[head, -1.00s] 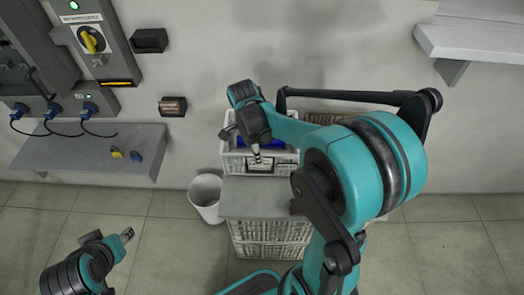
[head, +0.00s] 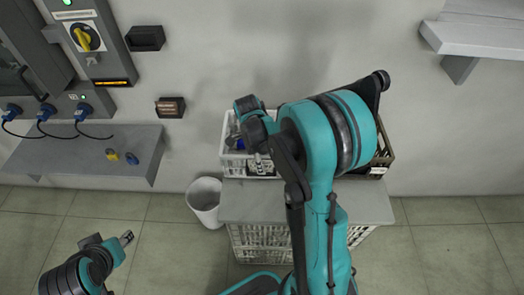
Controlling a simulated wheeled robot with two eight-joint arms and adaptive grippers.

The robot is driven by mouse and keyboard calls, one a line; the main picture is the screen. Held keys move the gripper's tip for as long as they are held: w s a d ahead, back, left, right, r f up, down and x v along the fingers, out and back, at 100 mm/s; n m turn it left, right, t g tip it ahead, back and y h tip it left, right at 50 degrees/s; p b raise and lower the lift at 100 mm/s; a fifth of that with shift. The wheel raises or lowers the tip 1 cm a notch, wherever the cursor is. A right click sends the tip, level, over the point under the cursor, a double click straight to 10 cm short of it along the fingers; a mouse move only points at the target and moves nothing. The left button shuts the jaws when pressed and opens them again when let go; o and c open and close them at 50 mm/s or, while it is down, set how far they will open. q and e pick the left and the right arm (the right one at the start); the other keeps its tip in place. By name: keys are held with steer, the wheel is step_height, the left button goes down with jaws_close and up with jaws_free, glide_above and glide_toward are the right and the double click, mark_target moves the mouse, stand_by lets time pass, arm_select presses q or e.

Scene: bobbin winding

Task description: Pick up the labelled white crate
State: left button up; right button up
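The white crate (head: 232,168) stands at the left end of a grey bench against the wall. Something blue lies inside it, and a dark-and-pale patch, perhaps its label, shows on its front. My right gripper (head: 259,163) points down at the crate's front side and overlaps it in the picture; I cannot tell whether they touch. Its fingers are too small to read. My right arm hides the crate's right part. My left gripper (head: 127,238) is low at the left, far from the crate, with its fingers unclear.
A brown crate (head: 384,160) with a pale label stands on the bench (head: 365,208) at right, partly behind my arm. Crates show under the bench. A white bin (head: 205,203) stands on the floor at left. A wall shelf (head: 90,150) holds small yellow and blue items.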

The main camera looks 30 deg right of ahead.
steer(key=shift+f, duration=0.2)
stand_by(0.5)
jaws_close()
